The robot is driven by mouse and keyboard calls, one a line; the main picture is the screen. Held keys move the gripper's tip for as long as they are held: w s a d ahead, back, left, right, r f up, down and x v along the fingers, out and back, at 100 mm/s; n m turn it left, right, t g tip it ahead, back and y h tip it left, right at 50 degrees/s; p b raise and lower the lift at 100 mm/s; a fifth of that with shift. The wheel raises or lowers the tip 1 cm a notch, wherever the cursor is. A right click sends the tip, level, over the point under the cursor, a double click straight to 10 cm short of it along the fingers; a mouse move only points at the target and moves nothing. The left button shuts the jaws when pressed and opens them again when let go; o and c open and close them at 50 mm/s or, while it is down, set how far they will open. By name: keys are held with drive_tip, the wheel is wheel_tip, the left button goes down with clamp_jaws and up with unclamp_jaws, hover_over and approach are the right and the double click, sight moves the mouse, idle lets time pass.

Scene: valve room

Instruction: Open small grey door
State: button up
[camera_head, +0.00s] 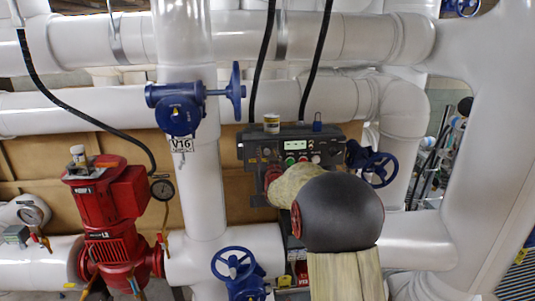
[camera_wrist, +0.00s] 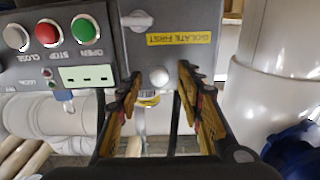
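The small grey door (camera_wrist: 200,22) fills the top middle of the wrist view, with a yellow "ISOLATE FIRST" label, a pale turn latch (camera_wrist: 137,20) and a round pale knob (camera_wrist: 159,77) near its lower edge. My gripper (camera_wrist: 158,84) is open, with one finger on each side of the knob. I see a gap between each finger and the knob; whether the fingertips touch the door face I cannot tell. In the head view the grey control box (camera_head: 290,145) is partly behind my arm, and my gripper is not clearly visible there.
Red, green and white buttons (camera_wrist: 48,33) and a lit display sit left of the door in the wrist view. White pipes (camera_head: 207,190) surround the box. Blue handwheels (camera_head: 376,170) stand close on its right, and a red pump (camera_head: 108,205) stands at the left.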

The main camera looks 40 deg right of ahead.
drive_tip(key=shift+c, duration=1.1)
drive_tip(key=c, duration=0.7)
clamp_jaws()
